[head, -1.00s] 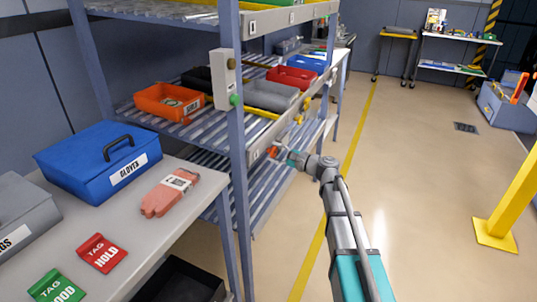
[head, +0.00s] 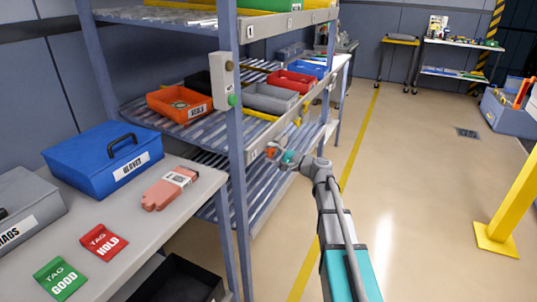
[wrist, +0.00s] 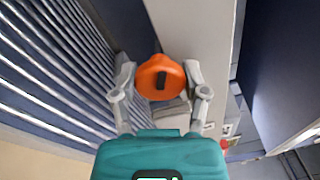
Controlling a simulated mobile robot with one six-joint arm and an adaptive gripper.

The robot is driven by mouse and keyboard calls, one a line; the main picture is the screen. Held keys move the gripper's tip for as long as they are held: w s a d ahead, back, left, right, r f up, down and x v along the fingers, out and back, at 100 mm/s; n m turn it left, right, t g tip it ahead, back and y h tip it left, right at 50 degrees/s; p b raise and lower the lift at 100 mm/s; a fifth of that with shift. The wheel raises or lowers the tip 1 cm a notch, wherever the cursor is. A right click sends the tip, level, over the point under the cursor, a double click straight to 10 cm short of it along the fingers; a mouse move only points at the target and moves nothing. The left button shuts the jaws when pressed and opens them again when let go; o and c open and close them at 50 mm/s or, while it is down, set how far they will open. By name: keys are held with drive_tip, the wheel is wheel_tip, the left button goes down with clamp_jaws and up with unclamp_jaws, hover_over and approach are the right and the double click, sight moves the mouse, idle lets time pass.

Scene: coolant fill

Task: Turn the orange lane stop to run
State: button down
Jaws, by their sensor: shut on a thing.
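In the head view my gripper (head: 277,152) is at the front edge of the rack's middle level, below the grey bin. The knob is small and mostly covered by the fingers there. I cannot read any run mark.
An orange bin (head: 180,103), a grey bin (head: 270,97) and a red bin (head: 294,81) sit on the roller rack, behind a rack post (head: 236,190). A table with a blue gloves box (head: 100,160) stands at the left. The floor to the right is clear up to a yellow post (head: 512,205).

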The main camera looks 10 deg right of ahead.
drive_tip(key=shift+a, duration=0.25)
drive_tip(key=shift+s+d+f, duration=0.1)
drive_tip(key=shift+s+d, duration=0.05)
drive_tip(key=shift+d, duration=0.2)
idle(0.6)
drive_tip(key=shift+c, duration=1.1)
unclamp_jaws()
drive_tip(key=shift+o, duration=0.6)
